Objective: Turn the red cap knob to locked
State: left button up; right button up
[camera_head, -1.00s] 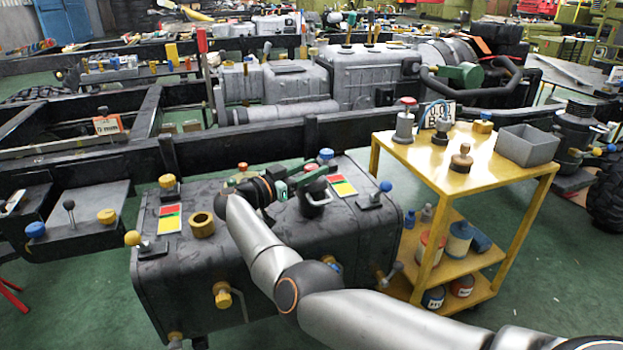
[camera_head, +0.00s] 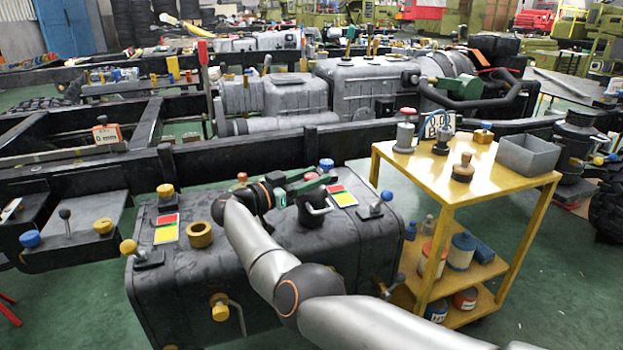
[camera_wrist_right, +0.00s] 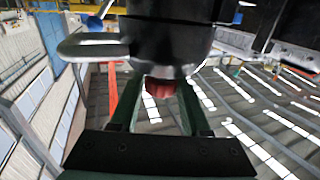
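The red cap knob (camera_wrist_right: 160,88) shows in the right wrist view between the two green fingers of my right gripper (camera_wrist_right: 159,95), next to a black cylinder (camera_wrist_right: 168,42) with a metal handle. In the head view my right gripper (camera_head: 308,182) is at the top of this cylinder (camera_head: 312,212), which stands on a dark tank (camera_head: 255,270). Only a small bit of red shows between its fingers there. The fingers lie on both sides of the knob with little gap; I cannot tell whether they press on it. My left gripper is not in view.
Around the gripper on the tank are a brass ring (camera_head: 200,235), a blue knob (camera_head: 326,165), another red knob (camera_head: 241,177) and blue-tipped lever (camera_head: 386,196). A yellow trolley (camera_head: 440,185) stands to the right. A dark chassis rail (camera_head: 240,143) runs behind.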

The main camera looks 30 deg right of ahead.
jog(key=o, duration=0.3)
jog(key=shift+f, duration=0.1)
jog(key=shift+o, duration=0.2)
jog(key=shift+a, duration=0.6)
jog(key=s+a+b, duration=0.1)
jog(key=a+b, duration=0.3)
jog(key=a, duration=0.7)
jog(key=shift+s+a, duration=0.15)
jog(key=shift+s, duration=0.05)
